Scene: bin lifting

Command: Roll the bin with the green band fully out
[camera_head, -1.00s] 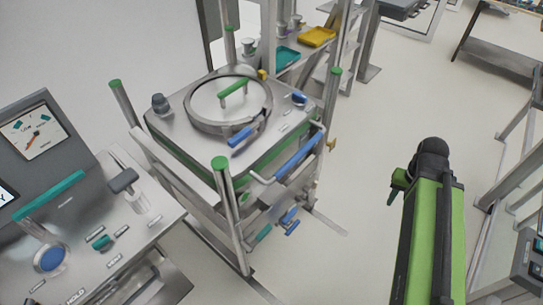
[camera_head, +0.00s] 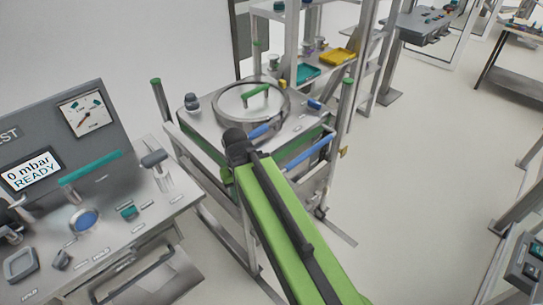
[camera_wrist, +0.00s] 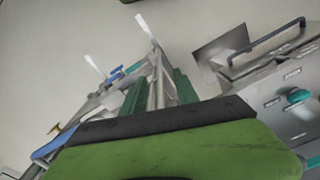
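The bin with the green band (camera_head: 297,148) is a boxy metal unit with a round lid and green lid handle (camera_head: 255,92). It stands inside a frame of green-capped posts. A blue bar handle (camera_head: 309,153) is on its front. My green arm crosses in front of the bin's near corner and hides part of it and the near post. My gripper cannot be made out in the head view. In the wrist view my gripper (camera_wrist: 117,45) shows two pale fingertips apart with bare floor between them, holding nothing. A blue handle (camera_wrist: 52,145) lies at the left there.
A bench (camera_head: 150,215) with a gauge panel, a screen reading "0 mbar READY" and teal handles stands at the left. A shelf rack with teal (camera_head: 306,73) and yellow (camera_head: 338,56) trays stands behind the bin. The floor (camera_head: 420,190) to the right is clear.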

